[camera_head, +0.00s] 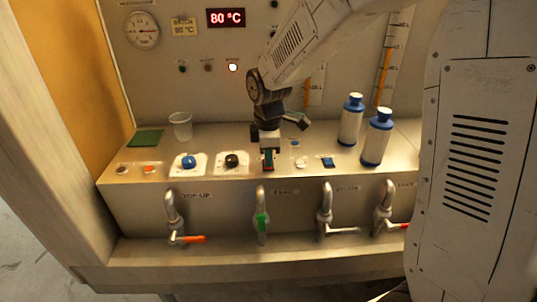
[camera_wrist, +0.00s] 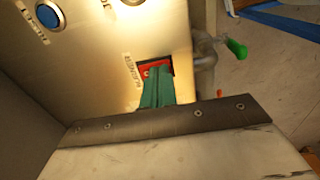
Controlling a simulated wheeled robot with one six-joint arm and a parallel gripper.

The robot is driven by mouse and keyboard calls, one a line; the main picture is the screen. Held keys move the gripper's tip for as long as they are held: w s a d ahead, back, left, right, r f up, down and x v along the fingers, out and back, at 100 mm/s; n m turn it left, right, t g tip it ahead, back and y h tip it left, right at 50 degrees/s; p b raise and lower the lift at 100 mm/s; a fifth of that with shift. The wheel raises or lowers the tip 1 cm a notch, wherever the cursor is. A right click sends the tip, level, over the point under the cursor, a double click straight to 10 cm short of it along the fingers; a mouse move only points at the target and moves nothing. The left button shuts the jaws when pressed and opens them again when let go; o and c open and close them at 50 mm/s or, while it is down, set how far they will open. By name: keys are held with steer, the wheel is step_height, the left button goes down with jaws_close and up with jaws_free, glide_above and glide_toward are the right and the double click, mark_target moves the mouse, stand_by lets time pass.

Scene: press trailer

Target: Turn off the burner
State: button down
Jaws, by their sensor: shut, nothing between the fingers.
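The burner switch is a small red rocker (camera_wrist: 155,68) in a dark frame, with a label beside it that seems to read "BURNER". In the wrist view my gripper (camera_wrist: 157,80) has its teal fingertips together over the switch, covering part of it. I cannot tell whether they touch it or which way the rocker is tipped. In the head view my gripper (camera_head: 268,156) points down at the counter, and a bit of red shows at its tips. The fingers are shut and empty.
A black knob (camera_head: 232,160) and blue knob (camera_head: 190,161) stand left of my gripper. A blue switch (camera_head: 329,162) and two white bottles (camera_head: 351,122) (camera_head: 376,140) are to the right. A green-handled tap (camera_head: 262,222) is below. The display (camera_head: 226,18) reads 80 °C; one lamp (camera_head: 232,67) glows.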

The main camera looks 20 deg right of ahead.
steer(key=shift+r, duration=0.1)
step_height(320, 180, up, 14)
steer(key=s, duration=0.1)
steer(key=shift+s+a, duration=0.25)
steer(key=shift+s, duration=0.05)
stand_by(0.3)
steer(key=shift+w+d+t, duration=0.3)
steer(key=shift+w+d, duration=0.05)
steer(key=shift+w, duration=0.3)
steer(key=f, duration=0.4)
steer(key=w+f, duration=0.1)
steer(key=f, duration=0.9)
steer(key=shift+w+d, duration=0.25)
steer(key=shift+w, duration=0.1)
